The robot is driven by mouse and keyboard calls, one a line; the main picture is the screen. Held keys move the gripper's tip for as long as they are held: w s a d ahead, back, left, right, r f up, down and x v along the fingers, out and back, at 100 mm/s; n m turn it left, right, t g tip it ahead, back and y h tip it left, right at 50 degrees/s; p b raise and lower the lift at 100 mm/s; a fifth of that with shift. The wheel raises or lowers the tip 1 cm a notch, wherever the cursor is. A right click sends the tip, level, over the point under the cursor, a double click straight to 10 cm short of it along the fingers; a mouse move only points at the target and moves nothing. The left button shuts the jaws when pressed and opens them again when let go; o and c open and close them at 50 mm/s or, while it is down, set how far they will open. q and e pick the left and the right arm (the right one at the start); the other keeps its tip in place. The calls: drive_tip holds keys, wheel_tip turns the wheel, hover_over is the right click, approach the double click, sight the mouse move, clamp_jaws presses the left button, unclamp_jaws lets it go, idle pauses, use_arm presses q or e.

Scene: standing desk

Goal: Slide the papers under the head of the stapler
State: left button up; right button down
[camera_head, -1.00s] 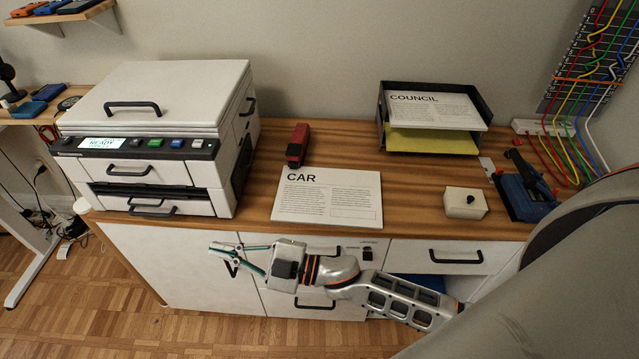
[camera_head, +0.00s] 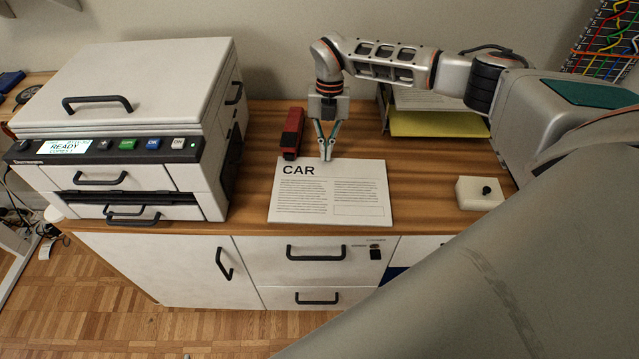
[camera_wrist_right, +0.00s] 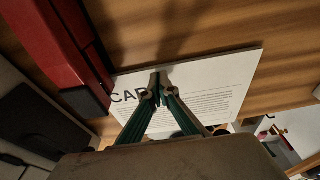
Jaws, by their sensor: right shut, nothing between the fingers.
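The papers (camera_head: 335,198), a white sheet headed CAR, lie flat on the wooden desktop near its front edge. The red stapler (camera_head: 287,134) lies behind their top left corner, close to the sheet. My right gripper (camera_head: 327,157) points down at the back edge of the papers, just right of the stapler. It is shut and empty. In the right wrist view, the fingertips (camera_wrist_right: 158,82) overlap the papers (camera_wrist_right: 205,92) by the heading, and the stapler (camera_wrist_right: 60,50) is at the upper left. I cannot tell whether the fingertips touch the sheet. My left gripper is not in view.
A white printer (camera_head: 130,130) stands at the left. A black paper tray with a yellow sheet (camera_head: 435,123) stands at the back right, partly behind my arm. A small white box with a black knob (camera_head: 480,192) sits to the right. Bare desktop lies between printer and papers.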

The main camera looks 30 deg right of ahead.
sight(327, 195)
drive_tip(key=shift+w+d+f, duration=0.1)
drive_tip(key=shift+d, duration=0.4)
drive_tip(key=shift+s+a+r, duration=0.15)
drive_tip(key=shift+s+r, duration=0.1)
drive_tip(key=shift+s, duration=0.2)
drive_tip(key=s+a, duration=0.2)
drive_tip(key=s, duration=0.1)
drive_tip(key=s+a+p, duration=0.1)
drive_tip(key=s+a, duration=0.1)
drive_tip(key=s, duration=0.1)
drive_tip(key=s+a+f+p, duration=0.1)
drive_tip(key=s+a, duration=0.1)
drive_tip(key=s, duration=0.1)
drive_tip(key=shift+a, duration=0.25)
drive_tip(key=shift+f, duration=0.35)
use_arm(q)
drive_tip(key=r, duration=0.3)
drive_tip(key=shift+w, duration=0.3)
